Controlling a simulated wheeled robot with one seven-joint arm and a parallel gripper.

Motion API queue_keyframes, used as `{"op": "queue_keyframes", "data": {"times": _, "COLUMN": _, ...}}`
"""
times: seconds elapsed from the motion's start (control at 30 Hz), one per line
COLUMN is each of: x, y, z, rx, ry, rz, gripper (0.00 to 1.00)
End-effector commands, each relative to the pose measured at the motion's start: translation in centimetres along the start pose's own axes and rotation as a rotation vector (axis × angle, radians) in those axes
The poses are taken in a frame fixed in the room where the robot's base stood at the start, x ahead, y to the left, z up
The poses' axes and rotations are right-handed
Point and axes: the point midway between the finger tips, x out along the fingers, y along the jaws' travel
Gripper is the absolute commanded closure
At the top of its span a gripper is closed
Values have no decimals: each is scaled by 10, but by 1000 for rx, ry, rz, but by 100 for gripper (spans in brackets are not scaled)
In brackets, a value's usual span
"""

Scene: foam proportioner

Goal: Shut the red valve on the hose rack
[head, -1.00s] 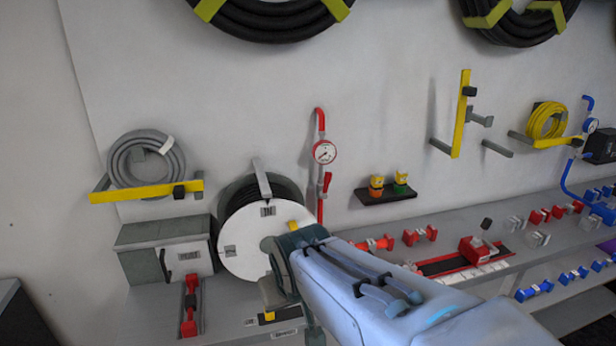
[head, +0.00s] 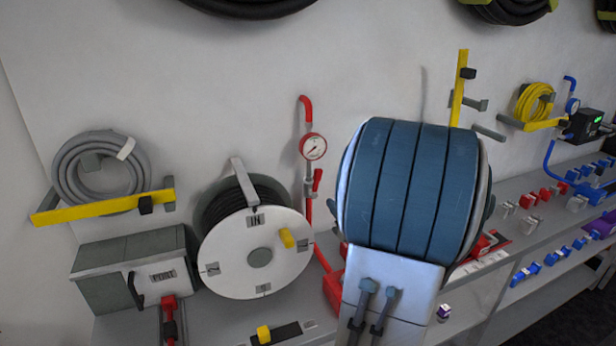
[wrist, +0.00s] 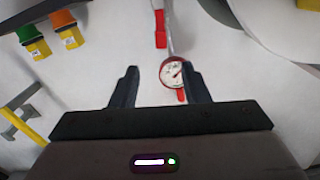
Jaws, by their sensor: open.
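The red valve handle (head: 317,180) stands roughly upright on the red pipe (head: 305,112), just below a round white gauge (head: 313,146) with a red rim. In the wrist view, which is upside down, the red handle (wrist: 160,28) is near the top edge and the gauge (wrist: 173,72) lies beyond the fingertips. My gripper (wrist: 158,80) is open with nothing between its fingers. Its right finger overlaps the gauge's edge in the picture; the handle is beyond the fingers, apart from them. In the head view my arm hides the gripper.
A white-faced hose reel (head: 258,265) stands left of the pipe on the grey bench. A grey hose coil (head: 72,170) hangs behind a yellow bar. In the wrist view, orange (wrist: 68,32) and green (wrist: 33,38) nozzles sit left of the handle.

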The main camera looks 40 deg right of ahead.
Motion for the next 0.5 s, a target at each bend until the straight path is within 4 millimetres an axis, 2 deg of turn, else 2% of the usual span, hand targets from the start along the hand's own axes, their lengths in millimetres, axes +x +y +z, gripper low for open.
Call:
{"op": "queue_keyframes", "data": {"times": 0.13, "x": -1, "y": 4, "z": -1, "rx": 19, "ry": 27, "rz": -20, "gripper": 58}}
{"op": "queue_keyframes", "data": {"times": 0.23, "x": 8, "y": 3, "z": -2, "rx": 21, "ry": 29, "rz": -24, "gripper": 58}}
{"op": "queue_keyframes", "data": {"times": 0.5, "x": 60, "y": 2, "z": -5, "rx": 20, "ry": 28, "rz": -24, "gripper": 58}}
